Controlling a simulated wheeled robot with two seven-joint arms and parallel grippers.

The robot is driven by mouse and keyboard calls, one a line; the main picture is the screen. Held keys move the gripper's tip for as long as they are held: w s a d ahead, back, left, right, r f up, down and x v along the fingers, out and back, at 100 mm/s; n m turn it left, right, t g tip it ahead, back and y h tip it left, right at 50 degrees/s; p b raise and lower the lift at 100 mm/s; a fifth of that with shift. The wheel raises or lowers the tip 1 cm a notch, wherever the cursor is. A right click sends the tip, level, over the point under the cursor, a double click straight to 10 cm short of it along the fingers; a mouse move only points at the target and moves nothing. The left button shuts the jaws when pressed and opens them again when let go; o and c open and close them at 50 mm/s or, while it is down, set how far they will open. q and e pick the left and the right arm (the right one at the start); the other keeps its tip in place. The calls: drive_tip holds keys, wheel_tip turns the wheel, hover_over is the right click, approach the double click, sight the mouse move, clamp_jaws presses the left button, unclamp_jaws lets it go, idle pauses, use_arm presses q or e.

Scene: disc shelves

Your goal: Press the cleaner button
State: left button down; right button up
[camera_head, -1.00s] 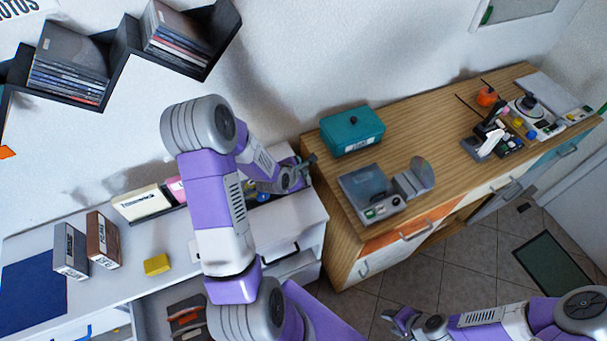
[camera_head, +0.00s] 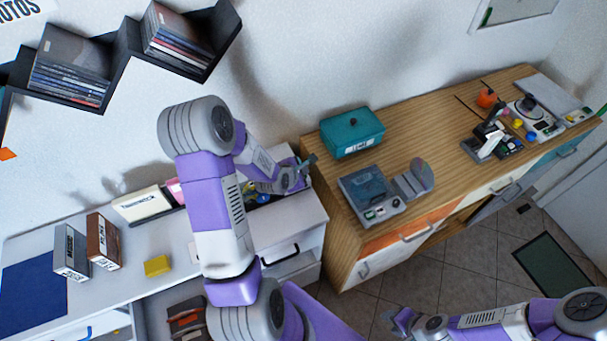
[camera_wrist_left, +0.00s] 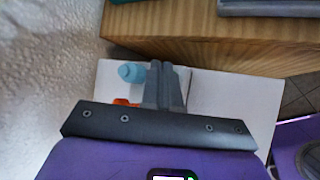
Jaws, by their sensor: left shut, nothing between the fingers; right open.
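The disc cleaner (camera_head: 368,192) is a grey box with a dark lid on the wooden cabinet, with small buttons (camera_head: 380,211) on its front edge. My left gripper (camera_head: 308,163) is shut and empty, to the left of the cleaner and apart from it, by the cabinet's left end. In the left wrist view its fingers (camera_wrist_left: 164,85) are together, and the cleaner's identity at the top edge is unclear. My right gripper (camera_head: 392,316) is open and empty, low in front of the cabinet.
A disc stand (camera_head: 414,179) is right of the cleaner, and a teal box (camera_head: 351,132) is behind it. The wooden cabinet (camera_head: 425,120) has free top further back. A white desk (camera_head: 120,252) holds boxes and a yellow block (camera_head: 157,266).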

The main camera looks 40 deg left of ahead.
use_arm(q)
drive_tip(key=shift+r, duration=0.3)
drive_tip(key=shift+r+p, duration=1.85)
drive_tip(key=shift+r, duration=0.75)
drive_tip(key=shift+d+f, duration=0.1)
drive_tip(key=shift+f, duration=0.05)
